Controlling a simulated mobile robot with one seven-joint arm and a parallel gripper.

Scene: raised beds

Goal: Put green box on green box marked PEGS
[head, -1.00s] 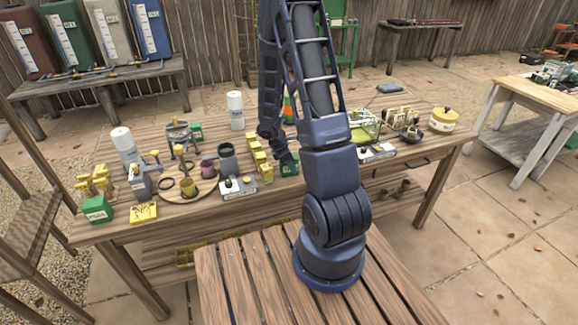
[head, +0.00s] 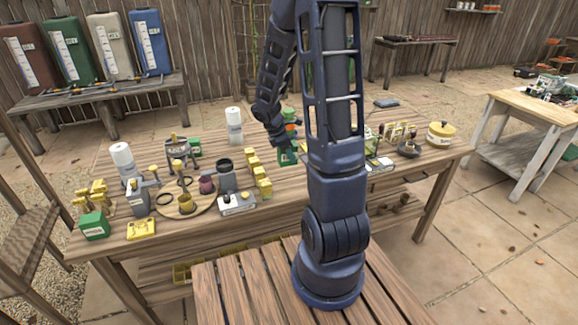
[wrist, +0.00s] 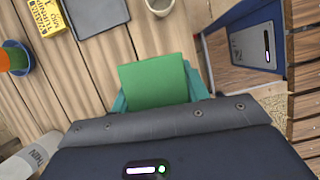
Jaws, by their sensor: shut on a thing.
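A small green box (wrist: 155,82) is between my gripper's teal fingers (wrist: 157,92) in the wrist view, with its plain green top showing. My gripper (head: 281,146) is shut on it. In the head view the held box (head: 288,157) shows partly behind my arm, near the back middle of the long table; whether it is clear of the top is hard to tell. Another green box (head: 95,226) with a white label stands at the table's front left corner. A further green box (head: 195,147) stands at the back left. Their lettering is too small to read.
Yellow blocks (head: 259,175), a round board (head: 187,207) with pots, and a white spray can (head: 123,160) crowd the left half. A yellow tin (head: 440,134) stands at the right. In the wrist view, a yellow packet (wrist: 47,17) and dark slab (wrist: 97,14) lie beyond the box.

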